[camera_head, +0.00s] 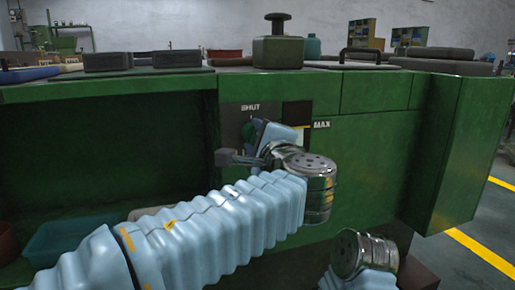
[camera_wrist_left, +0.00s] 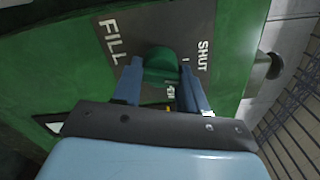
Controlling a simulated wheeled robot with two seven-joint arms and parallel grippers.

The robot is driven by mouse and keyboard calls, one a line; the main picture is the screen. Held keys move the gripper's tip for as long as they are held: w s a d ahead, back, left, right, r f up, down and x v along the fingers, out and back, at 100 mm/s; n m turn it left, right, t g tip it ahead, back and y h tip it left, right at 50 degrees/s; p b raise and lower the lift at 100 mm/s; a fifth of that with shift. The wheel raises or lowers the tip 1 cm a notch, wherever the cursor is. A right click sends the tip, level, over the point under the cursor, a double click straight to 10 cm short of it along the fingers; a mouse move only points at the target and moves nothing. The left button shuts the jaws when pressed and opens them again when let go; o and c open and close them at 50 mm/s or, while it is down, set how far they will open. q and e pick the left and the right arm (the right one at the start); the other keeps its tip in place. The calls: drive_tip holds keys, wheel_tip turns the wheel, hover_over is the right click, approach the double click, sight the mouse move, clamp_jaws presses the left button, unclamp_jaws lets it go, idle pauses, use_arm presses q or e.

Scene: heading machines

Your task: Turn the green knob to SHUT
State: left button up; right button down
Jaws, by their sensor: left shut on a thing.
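The green knob (camera_wrist_left: 161,64) sits on a dark panel (camera_wrist_left: 125,47) on the front of a green machine. My left gripper (camera_wrist_left: 163,82) has one finger on each side of the knob and is shut on it. White lettering reads SHUT to the right of the knob and FILL to the upper left in the left wrist view; another label below is partly hidden by the gripper. In the head view the knob (camera_head: 257,130) is mostly hidden behind my left wrist, below the SHUT marking. Which marking the knob points to cannot be told. My right gripper is not in view.
The green machine (camera_head: 375,160) fills the middle, with a MAX marking right of the panel. A dark open recess lies left, holding a teal tray (camera_head: 70,238). A green box with a black knob (camera_head: 278,50) and several dark pads stand on top. Open floor lies right.

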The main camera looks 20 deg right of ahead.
use_arm(q)
drive_tip(key=shift+n, duration=1.5)
drive_tip(key=o, duration=1.1)
drive_tip(key=shift+c, duration=0.2)
drive_tip(key=s, duration=1.4)
drive_tip(key=shift+d, duration=0.25)
drive_tip(key=shift+w, duration=0.15)
